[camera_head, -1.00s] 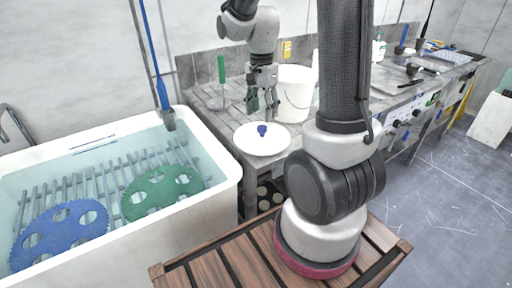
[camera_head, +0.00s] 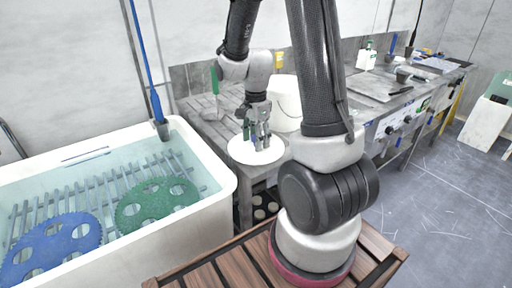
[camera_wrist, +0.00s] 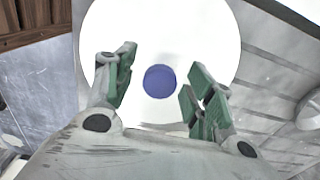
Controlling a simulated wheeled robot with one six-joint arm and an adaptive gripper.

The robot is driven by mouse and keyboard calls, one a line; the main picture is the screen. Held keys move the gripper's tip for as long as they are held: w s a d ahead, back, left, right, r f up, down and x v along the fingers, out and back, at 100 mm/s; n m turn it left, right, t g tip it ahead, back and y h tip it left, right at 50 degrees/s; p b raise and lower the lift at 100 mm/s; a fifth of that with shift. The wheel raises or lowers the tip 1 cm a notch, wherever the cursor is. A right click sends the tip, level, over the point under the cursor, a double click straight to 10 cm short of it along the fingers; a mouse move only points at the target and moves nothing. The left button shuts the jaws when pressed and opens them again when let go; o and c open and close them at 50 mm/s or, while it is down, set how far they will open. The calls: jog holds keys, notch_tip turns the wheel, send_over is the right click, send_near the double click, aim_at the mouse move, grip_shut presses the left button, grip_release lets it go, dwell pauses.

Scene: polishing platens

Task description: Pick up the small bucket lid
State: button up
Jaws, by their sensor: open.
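The small bucket lid (camera_head: 243,152) is a white disc lying on the near left end of the grey bench. In the wrist view the lid (camera_wrist: 215,30) fills the middle, with its round blue knob (camera_wrist: 160,81) between my fingers. My gripper (camera_wrist: 158,90) has green finger pads set apart on either side of the knob, with nothing between them touching it that I can see. In the head view my gripper (camera_head: 256,143) is over the lid, pointing down, and hides the knob.
A white bucket (camera_head: 287,105) stands on the bench just behind the lid. A green-handled tool (camera_head: 215,80) is at the bench's back left. A water tank (camera_head: 215,160) with blue and green discs is at the left. A wooden slatted surface (camera_head: 225,264) is in front.

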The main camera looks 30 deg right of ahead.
jog(key=shift+c, duration=0.4)
jog(key=c, duration=1.1)
jog(key=shift+o, duration=0.2)
